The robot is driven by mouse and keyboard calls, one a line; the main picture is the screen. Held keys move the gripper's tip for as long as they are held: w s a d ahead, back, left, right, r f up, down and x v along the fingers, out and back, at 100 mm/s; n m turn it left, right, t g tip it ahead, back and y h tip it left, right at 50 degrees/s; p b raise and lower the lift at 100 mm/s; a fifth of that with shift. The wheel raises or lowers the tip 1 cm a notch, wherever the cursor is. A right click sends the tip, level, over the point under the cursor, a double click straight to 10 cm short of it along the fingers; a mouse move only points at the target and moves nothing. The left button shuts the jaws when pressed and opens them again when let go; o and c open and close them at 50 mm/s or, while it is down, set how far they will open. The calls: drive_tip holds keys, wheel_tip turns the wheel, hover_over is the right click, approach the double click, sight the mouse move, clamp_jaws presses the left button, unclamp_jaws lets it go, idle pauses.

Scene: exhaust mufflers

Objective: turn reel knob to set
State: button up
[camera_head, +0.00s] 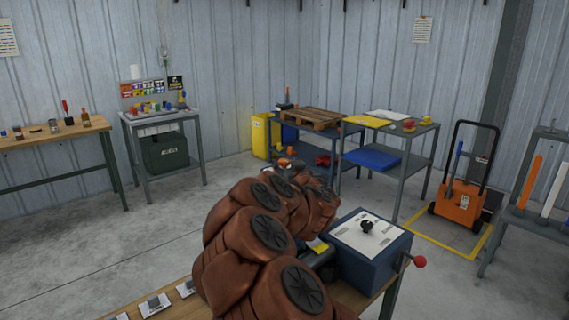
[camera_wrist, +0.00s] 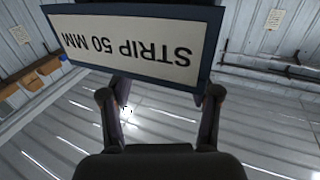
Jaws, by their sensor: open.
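The reel knob appears to be the black knob (camera_head: 367,226) on the white top plate of a blue box (camera_head: 366,268) in the head view. A lever with a red ball (camera_head: 420,261) sticks out from the box's right side. My brown arm stands left of the box and hides most of my gripper there. In the wrist view my gripper (camera_wrist: 160,94) is open, with nothing between its fingers. The knob is not visible in the wrist view.
The box stands on a wooden bench (camera_head: 348,298) with several small labelled cards at the left. Behind are a blue-shelved table with a pallet (camera_head: 312,118) and an orange cart (camera_head: 461,203). The concrete floor between is clear.

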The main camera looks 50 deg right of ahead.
drive_tip(key=shift+w+d, duration=0.25)
drive_tip(key=shift+w, duration=0.35)
